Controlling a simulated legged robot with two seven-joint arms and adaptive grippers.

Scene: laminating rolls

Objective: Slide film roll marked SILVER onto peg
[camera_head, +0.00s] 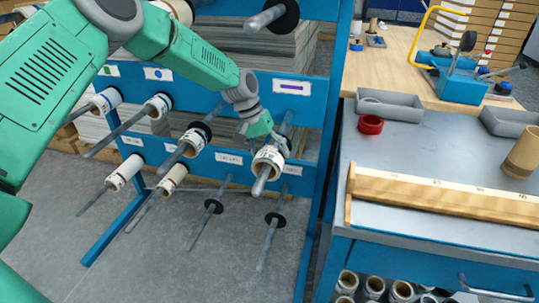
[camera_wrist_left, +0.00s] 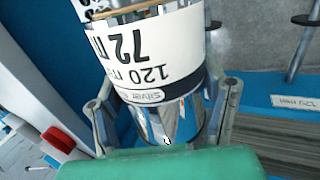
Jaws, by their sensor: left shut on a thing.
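The film roll marked SILVER (camera_head: 268,163) is a short roll with a white printed band and a shiny silver part. Its label, with "Silver", "120 mm" and "72 m", shows upside down in the left wrist view (camera_wrist_left: 150,62). My left gripper (camera_head: 267,147) is shut on the roll, with its fingers on both sides of the silver part (camera_wrist_left: 165,118). In the head view the roll appears around a grey peg (camera_head: 260,186), whose tip sticks out in front. The peg's base shows behind the gripper, under a purple-marked label (camera_head: 291,87). My right gripper is not in view.
The blue rack (camera_head: 320,130) carries several other pegs, some with rolls, such as the one to the left (camera_head: 192,142). Two lower pegs (camera_head: 268,245) are bare but for black collars. A workbench (camera_head: 440,160) with a wooden rail (camera_head: 440,197) stands at right.

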